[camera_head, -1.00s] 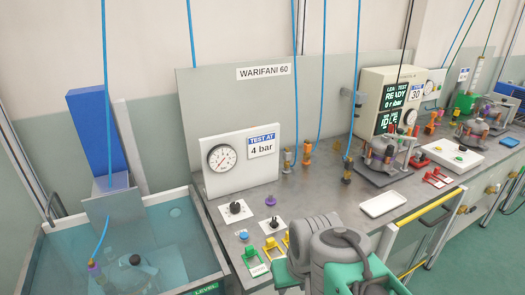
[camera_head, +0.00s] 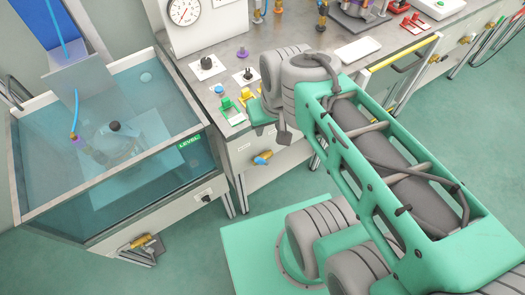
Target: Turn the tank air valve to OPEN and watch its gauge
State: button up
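The water tank (camera_head: 110,190) stands at the left with a black-knobbed part under water. Which control is the tank air valve I cannot tell, as the small labels are unreadable. Two black knobs on white plates, a left one (camera_head: 206,63) and a right one (camera_head: 248,74), sit on the bench. A valve with a blue handle (camera_head: 263,158) is on the bench front. A round dial gauge (camera_head: 184,12) on a white panel is partly cut by the top edge; its reading is too small. My gripper (camera_head: 284,136) shows only as a small grey part below my wrist; its fingers cannot be made out.
Green and yellow holders (camera_head: 229,108) stand at the bench's front edge near my wrist. A brass valve (camera_head: 140,241) is low below the tank. My arm covers much of the right side.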

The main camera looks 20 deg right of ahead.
aim_at(260, 161)
jog(key=k, duration=1.3)
jog(key=u, duration=0.6)
jog(key=i, duration=0.55)
jog(key=u, duration=0.45)
